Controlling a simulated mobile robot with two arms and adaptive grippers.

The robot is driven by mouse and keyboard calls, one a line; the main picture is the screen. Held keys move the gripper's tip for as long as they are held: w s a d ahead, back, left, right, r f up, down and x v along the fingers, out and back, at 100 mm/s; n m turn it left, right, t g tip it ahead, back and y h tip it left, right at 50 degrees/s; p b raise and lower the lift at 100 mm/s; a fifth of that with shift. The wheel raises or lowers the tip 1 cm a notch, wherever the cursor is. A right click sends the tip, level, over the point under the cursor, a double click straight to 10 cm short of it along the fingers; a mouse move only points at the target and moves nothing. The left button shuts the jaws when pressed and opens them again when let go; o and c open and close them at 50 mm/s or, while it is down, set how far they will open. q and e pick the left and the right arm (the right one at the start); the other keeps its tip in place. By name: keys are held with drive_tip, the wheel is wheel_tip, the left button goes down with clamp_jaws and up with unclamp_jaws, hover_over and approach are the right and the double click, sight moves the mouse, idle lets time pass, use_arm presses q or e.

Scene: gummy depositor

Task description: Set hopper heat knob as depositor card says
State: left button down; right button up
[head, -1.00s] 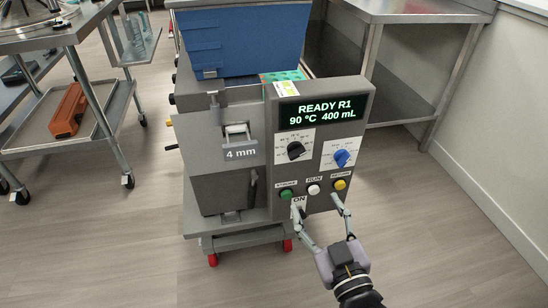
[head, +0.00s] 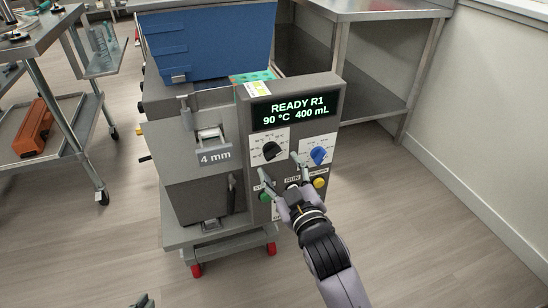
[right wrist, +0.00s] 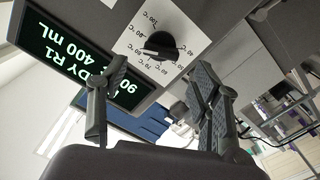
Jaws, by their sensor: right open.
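The depositor's grey panel carries a display (head: 289,110) reading READY R1, 90 °C, 400 mL. Below it, a black knob (head: 272,151) sits on a white dial marked in °C; the dial and knob (right wrist: 160,46) also show in the right wrist view. A small white and yellow card (head: 257,88) lies on top of the panel, its print too small to read. My right gripper (head: 281,167) is open and empty, its fingertips just below the black knob, apart from it in the right wrist view. A small dark part of my left gripper (head: 144,301) shows at the bottom edge.
A blue knob (head: 318,155) sits right of the black one. Below are a green button (head: 265,196) and a yellow button (head: 320,183), close to my right gripper. A blue hopper (head: 205,42) stands above. Open floor lies to the right.

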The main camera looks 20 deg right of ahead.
sight(273, 155)
drive_tip(key=w, duration=0.4)
drive_tip(key=shift+a+b, duration=0.1)
drive_tip(key=shift+b, duration=0.2)
drive_tip(key=shift+w, duration=0.65)
use_arm(q)
drive_tip(key=w+r+t, duration=0.1)
drive_tip(key=w+d+r+t, duration=0.1)
drive_tip(key=w+r, duration=0.1)
drive_tip(key=shift+w+d+r+t+h, duration=0.15)
drive_tip(key=shift+d+r+t+h, duration=0.05)
drive_tip(key=shift+t+h, duration=0.2)
use_arm(e)
drive_tip(key=shift+c, duration=0.2)
